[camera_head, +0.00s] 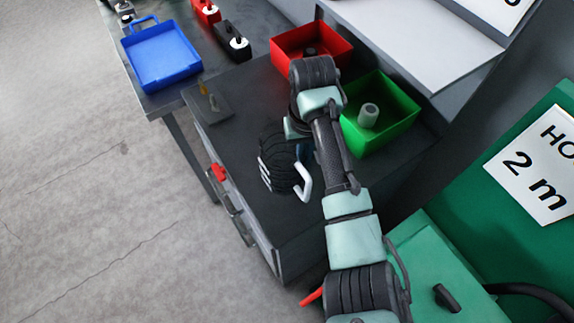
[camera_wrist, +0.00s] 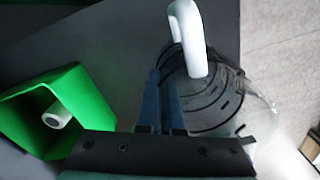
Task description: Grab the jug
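The jug (camera_head: 273,162) stands on the dark bench, a dark ribbed body with a white handle (camera_head: 303,183) toward the arm side. In the wrist view the jug (camera_wrist: 215,98) looks round, partly clear, with dark rings and its white handle at the top. My gripper (camera_wrist: 161,82) has two blue fingers close together at the jug's left edge in that view. Whether they touch it, or how wide the gap between them is, I cannot tell. In the head view my arm hides much of the gripper.
A green bin (camera_head: 404,130) holding a grey cylinder (camera_head: 368,115) stands right of my arm. A red bin (camera_head: 284,48) is behind. A blue tray (camera_head: 162,55) and small bottles (camera_head: 233,40) are on the left-hand table. The bench front is mostly clear.

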